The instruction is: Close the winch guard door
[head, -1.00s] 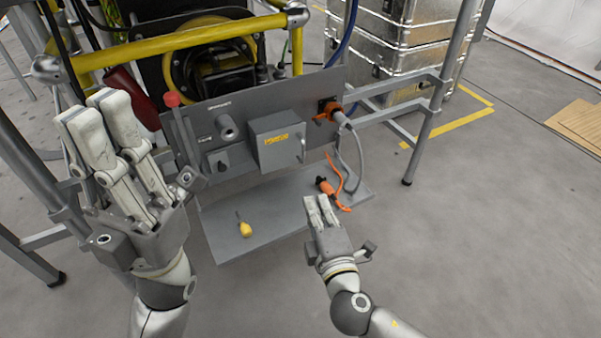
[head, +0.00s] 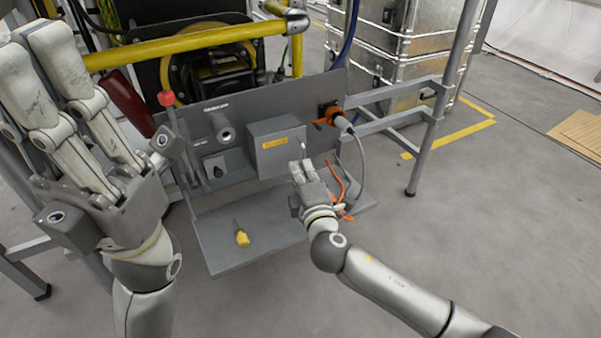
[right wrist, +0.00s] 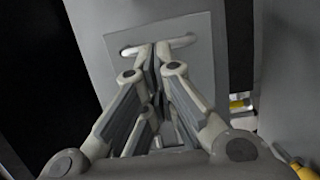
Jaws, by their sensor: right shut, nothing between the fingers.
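The winch's grey control panel (head: 330,88) stands in front of the yellow frame. A grey box with an orange-yellow label (head: 277,150) is mounted on it, with a small handle (head: 304,144) at its right side. I cannot tell surely which part is the guard door. My right gripper (head: 301,165) is shut and empty, at the box's lower right. In the right wrist view its fingertips (right wrist: 154,48) lie over a grey plate (right wrist: 100,18) with a pale bar-like handle or slot; contact is unclear. My left gripper (head: 48,38) is raised at the left, away from the box; its opening is unclear.
A yellow-handled tool (head: 242,238) lies on the grey shelf (head: 225,262) below the panel. An orange plug and grey cable (head: 342,122) hang beside the box. A red-topped lever (head: 167,99) stands left. Metal cases (head: 385,75) stand behind. Open floor lies at right.

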